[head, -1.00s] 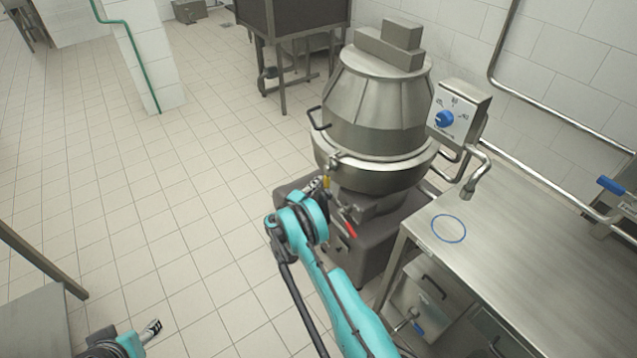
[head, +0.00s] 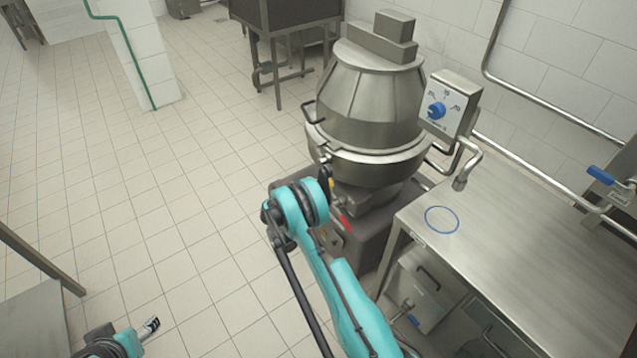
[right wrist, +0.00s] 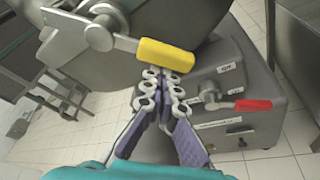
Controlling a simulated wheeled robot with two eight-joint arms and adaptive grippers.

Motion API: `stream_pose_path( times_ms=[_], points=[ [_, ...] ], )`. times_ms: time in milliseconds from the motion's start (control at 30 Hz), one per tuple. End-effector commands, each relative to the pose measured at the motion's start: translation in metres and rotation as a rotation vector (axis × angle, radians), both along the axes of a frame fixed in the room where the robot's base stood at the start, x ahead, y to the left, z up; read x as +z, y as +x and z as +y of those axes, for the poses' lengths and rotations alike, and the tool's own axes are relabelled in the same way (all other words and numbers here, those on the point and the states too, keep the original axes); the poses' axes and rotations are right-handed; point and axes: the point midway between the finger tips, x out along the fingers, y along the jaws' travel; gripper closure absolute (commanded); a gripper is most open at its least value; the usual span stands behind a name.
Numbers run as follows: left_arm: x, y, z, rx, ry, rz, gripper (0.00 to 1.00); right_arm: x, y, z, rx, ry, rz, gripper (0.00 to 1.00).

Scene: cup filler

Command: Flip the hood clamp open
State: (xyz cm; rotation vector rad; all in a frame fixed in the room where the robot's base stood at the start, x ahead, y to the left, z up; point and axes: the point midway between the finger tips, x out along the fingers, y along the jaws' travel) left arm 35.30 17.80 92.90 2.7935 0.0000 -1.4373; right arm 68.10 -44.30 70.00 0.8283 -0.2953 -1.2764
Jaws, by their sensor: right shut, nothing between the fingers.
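The hood clamp (right wrist: 99,33) is a metal latch with a yellow handle (right wrist: 165,54) on the side of the steel bowl machine. The handle points right and slightly down in the right wrist view. In the head view the clamp (head: 325,154) sits at the rim of the machine (head: 372,105), just beyond my right arm. My right gripper (right wrist: 166,76) is shut and empty, its tips right below the yellow handle; whether they touch it I cannot tell. In the head view my right arm hides most of it. My left gripper (head: 150,325) is low at the left, far from the machine.
A red-handled valve (right wrist: 252,105) sits on the machine's base, right of my right gripper. A control box with a blue knob (head: 437,110) stands beside the hood. A steel table (head: 520,240) is close on the right. Open tiled floor (head: 180,200) lies to the left.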

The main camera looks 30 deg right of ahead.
Motion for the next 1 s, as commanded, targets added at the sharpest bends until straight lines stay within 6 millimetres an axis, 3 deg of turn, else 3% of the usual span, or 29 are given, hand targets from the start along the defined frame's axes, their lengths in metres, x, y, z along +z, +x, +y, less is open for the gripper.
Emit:
stream_pose_path(
  times_ms=[100, 267, 400, 800, 1000],
  points=[
    [0.000, 0.000, 0.000, 0.000, 0.000, 0.000, 0.42, 0.005, -0.005, -0.001, -0.002, -0.001, -0.001, 1.00],
    [0.000, 0.000, 0.000, 0.000, 0.000, 0.000, 0.42, 0.011, -0.010, -0.001, -0.001, -0.022, 0.281, 1.00],
    [0.000, 0.000, 0.000, 0.000, 0.000, 0.000, 0.42, 0.018, -0.016, -0.002, -0.001, -0.024, 0.284, 1.00],
    [0.000, 0.000, 0.000, 0.000, 0.000, 0.000, 0.42, 0.038, -0.028, -0.003, -0.001, -0.050, 0.623, 1.00],
    [0.000, 0.000, 0.000, 0.000, 0.000, 0.000, 0.42, 0.045, -0.031, -0.003, 0.000, -0.054, 0.676, 1.00]
  ],
)
